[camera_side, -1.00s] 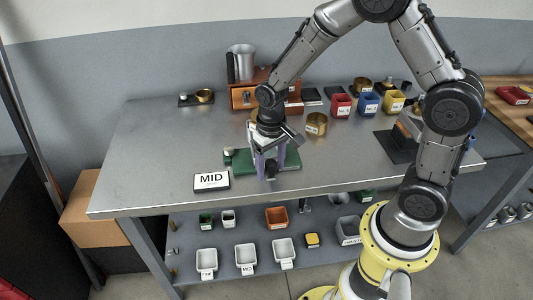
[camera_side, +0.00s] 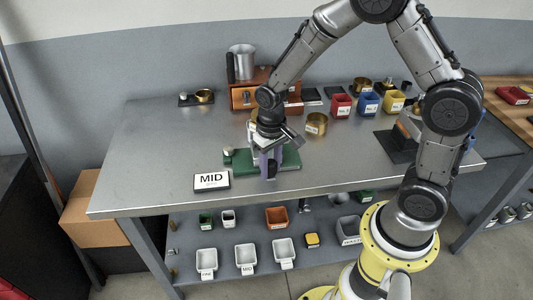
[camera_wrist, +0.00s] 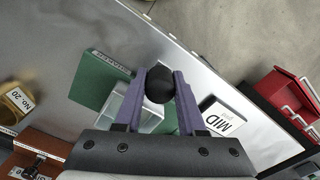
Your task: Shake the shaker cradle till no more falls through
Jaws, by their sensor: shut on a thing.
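The shaker cradle stands on a green base (camera_side: 243,166) near the front edge of the table; the base also shows in the wrist view (camera_wrist: 93,82). My gripper (camera_wrist: 160,85) is shut on the cradle's round black knob (camera_wrist: 159,84), one purple finger on each side. In the side view my gripper (camera_side: 270,165) hangs upright over the base. A pale, clear-walled box part of the cradle (camera_wrist: 122,106) shows beside the left finger. My gripper hides much of the cradle in the side view, and I cannot see any grains falling.
A brass No. 20 cup (camera_side: 316,123) stands behind right. A wooden box (camera_side: 243,97) and metal jug (camera_side: 242,62) are at the back. Red (camera_side: 341,105), blue and yellow bins stand right.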

